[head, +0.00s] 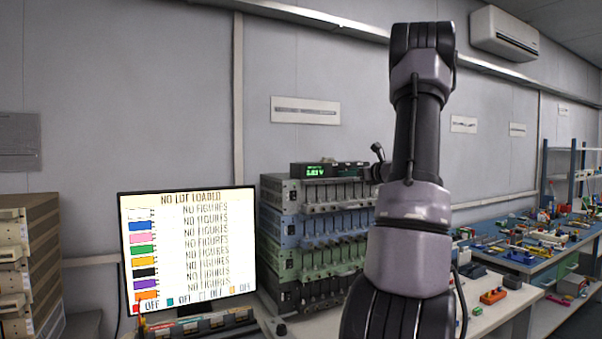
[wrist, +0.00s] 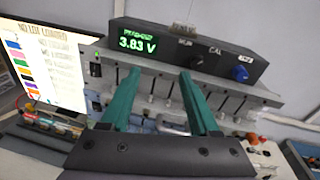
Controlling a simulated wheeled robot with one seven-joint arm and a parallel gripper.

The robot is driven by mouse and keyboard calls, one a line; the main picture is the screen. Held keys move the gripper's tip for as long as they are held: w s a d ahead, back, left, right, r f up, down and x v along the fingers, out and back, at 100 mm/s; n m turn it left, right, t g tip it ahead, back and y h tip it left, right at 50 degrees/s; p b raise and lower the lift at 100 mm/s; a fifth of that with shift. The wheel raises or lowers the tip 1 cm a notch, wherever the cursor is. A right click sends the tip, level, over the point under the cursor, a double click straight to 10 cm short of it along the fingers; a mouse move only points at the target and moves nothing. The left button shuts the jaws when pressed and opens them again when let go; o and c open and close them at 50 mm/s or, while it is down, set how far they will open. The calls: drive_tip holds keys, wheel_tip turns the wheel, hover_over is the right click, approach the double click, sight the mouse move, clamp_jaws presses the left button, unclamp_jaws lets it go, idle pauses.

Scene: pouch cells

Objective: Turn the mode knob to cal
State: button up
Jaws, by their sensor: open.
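A black meter box (wrist: 165,45) sits on top of the rack, with a lit green display (wrist: 137,42) that reads 3.83 V in the wrist view. A blue knob (wrist: 240,73) is at the right end of its front, with the word CAL printed to the left of it.
A rack of grey, blue and green channel units (head: 320,228) stands under the box. A monitor (head: 190,245) reading NO LOT LOADED is to its left. Brown cabinets (head: 38,260) stand far left. A cluttered workbench (head: 530,250) is at right.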

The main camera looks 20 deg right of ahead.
drive_tip(key=s+a+n+g+y, duration=0.2)
drive_tip(key=a+n, duration=0.4)
drive_tip(key=a, duration=0.4)
drive_tip(key=s+a+r+n+g+y, duration=0.1)
drive_tip(key=a+n, duration=0.4)
drive_tip(key=a, duration=0.6)
drive_tip(key=shift+s+a+r+n+g+y, duration=0.2)
drive_tip(key=shift+s+n+g+y, duration=0.2)
drive_tip(key=shift+s+g+y, duration=0.65)
drive_tip(key=shift+w+g+h, duration=0.25)
drive_tip(key=shift+w+h, duration=0.05)
drive_tip(key=shift+h, duration=0.05)
drive_tip(key=s+a+n+g, duration=0.4)
drive_tip(key=s+a+n, duration=0.3)
drive_tip(key=s+a, duration=0.45)
drive_tip(key=s+a+f+n+h, duration=0.2)
drive_tip(key=s+n+h, duration=0.3)
drive_tip(key=s+n, duration=0.5)
drive_tip(key=s, duration=0.5)
drive_tip(key=shift+s+a+f, duration=0.15)
drive_tip(key=shift+s+f, duration=0.15)
drive_tip(key=shift+s, duration=0.1)
